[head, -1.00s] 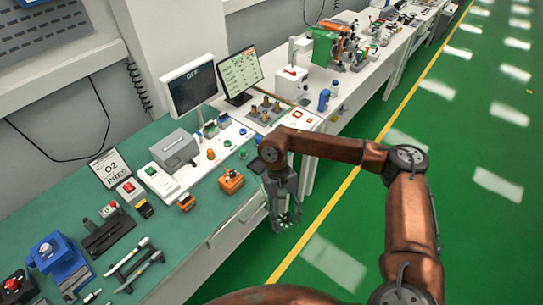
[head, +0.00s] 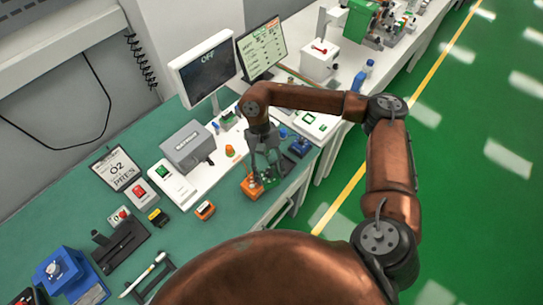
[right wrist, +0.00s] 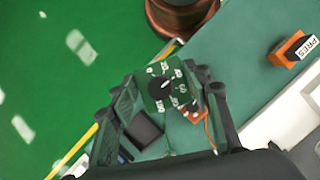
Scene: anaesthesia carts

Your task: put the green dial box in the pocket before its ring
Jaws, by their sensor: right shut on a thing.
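My right gripper (head: 265,172) is over the front edge of the green-topped bench, fingers pointing down. It is shut on the green dial box (right wrist: 162,88), a small green block with a black dial and white markings, which shows between the fingertips in the right wrist view. In the head view the box is small and partly hidden by the fingers. An orange box (head: 252,188) stands just beside and below the fingertips; part of it shows behind the finger in the right wrist view. I cannot make out which pocket or ring is the green box's. My left gripper is not in view.
A dark blue box (head: 299,147) stands right of the gripper, near the bench edge. A small orange block (head: 205,210) is to the left. Behind are a grey device (head: 188,147), a white green-button panel (head: 172,182) and a monitor (head: 205,68) reading OFF.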

